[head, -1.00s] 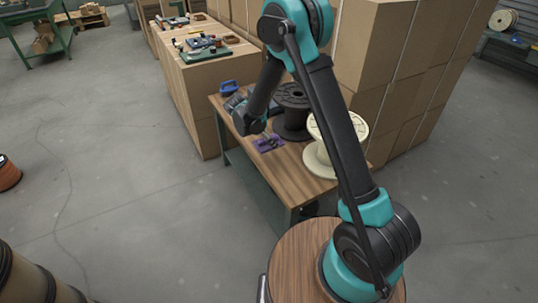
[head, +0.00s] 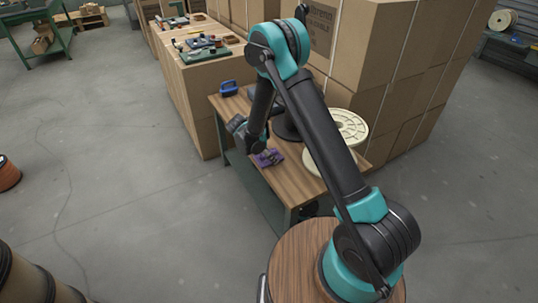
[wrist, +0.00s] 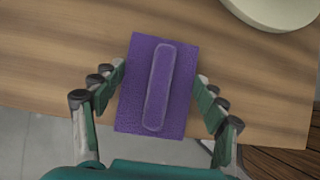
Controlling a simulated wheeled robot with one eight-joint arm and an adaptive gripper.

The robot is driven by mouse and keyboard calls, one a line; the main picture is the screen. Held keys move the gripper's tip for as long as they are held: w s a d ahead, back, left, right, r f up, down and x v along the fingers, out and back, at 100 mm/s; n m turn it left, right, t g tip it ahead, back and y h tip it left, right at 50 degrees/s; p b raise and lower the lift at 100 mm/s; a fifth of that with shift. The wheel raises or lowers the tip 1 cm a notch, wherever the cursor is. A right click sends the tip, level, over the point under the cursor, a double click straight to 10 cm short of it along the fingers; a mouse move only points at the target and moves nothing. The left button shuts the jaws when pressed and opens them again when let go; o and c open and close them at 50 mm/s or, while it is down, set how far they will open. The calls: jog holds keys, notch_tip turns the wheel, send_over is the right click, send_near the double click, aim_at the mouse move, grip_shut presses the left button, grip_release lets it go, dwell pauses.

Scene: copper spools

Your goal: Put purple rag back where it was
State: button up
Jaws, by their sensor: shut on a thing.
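The purple rag (wrist: 184,85) is a flat rectangle with a raised strip along its middle. In the wrist view it lies between the two fingers of my gripper (wrist: 160,87), which is shut on it. The rag's lower part overlaps the table's front edge in that view. In the head view the rag (head: 270,157) shows small at the end of my arm, over the front part of the wooden table (head: 296,185). I cannot tell how high it is above the tabletop.
A cream spool (head: 345,126) stands on the table at right, partly behind my arm. A dark spool (head: 284,122) stands behind my arm. A blue object (head: 228,88) sits at the far left end. Stacked cardboard boxes (head: 385,45) stand behind. Bare wood shows between.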

jog(key=shift+f, duration=0.15)
jog(key=o, duration=1.2)
jog(key=v, duration=1.2)
jog(key=s+d+r+m+y, duration=0.1)
jog(key=s+d+r+m, duration=0.25)
jog(key=d, duration=0.35)
jog(key=s+d+r+m+g+y, duration=0.1)
jog(key=s+d+r+m, duration=0.15)
jog(key=d+m, duration=0.35)
jog(key=s+d+r+m+y, duration=0.1)
jog(key=s+d+r+m, duration=0.2)
jog(key=d, duration=0.5)
jog(key=s+d+m+y, duration=0.1)
jog(key=s+d+m, duration=0.4)
jog(key=s+m, duration=0.1)
jog(key=s+d+m+t+y, duration=0.1)
jog(key=s+d+m, duration=0.4)
jog(key=s, duration=0.4)
jog(key=shift+d+r+m+t+y, duration=0.2)
jog(key=shift+r+m+t+y, duration=0.1)
jog(key=shift+r+m, duration=0.3)
